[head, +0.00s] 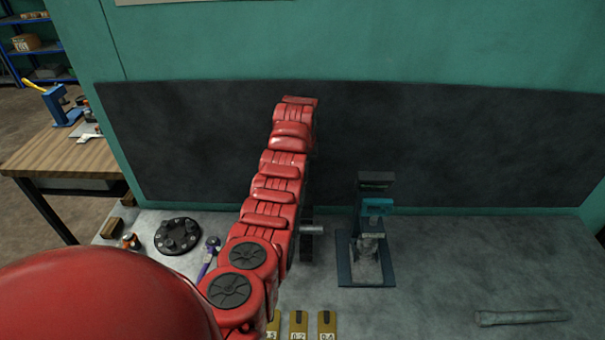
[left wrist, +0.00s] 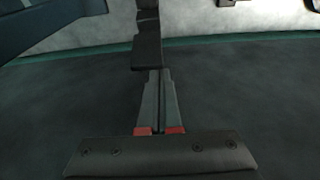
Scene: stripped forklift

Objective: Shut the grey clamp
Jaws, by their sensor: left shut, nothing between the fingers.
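My left gripper (left wrist: 160,74) is shut and empty in the left wrist view, its two grey fingers side by side. Their tips are at or very near a dark bar with a wide end (left wrist: 147,52), which may be a part of the grey clamp; I cannot tell whether they touch. In the head view my red left arm hides the gripper and most of what stands behind it. A short grey cylinder (head: 313,228) on a dark part sticks out just right of the arm and may belong to the clamp. My right gripper is in neither view.
A fixture with a dark blue base plate (head: 344,268) and a teal piece (head: 378,206) stands right of the arm. A black round flange (head: 178,236) lies left, a grey rod (head: 520,317) at front right. Yellow tags (head: 299,324) lie in front. The right bench is mostly clear.

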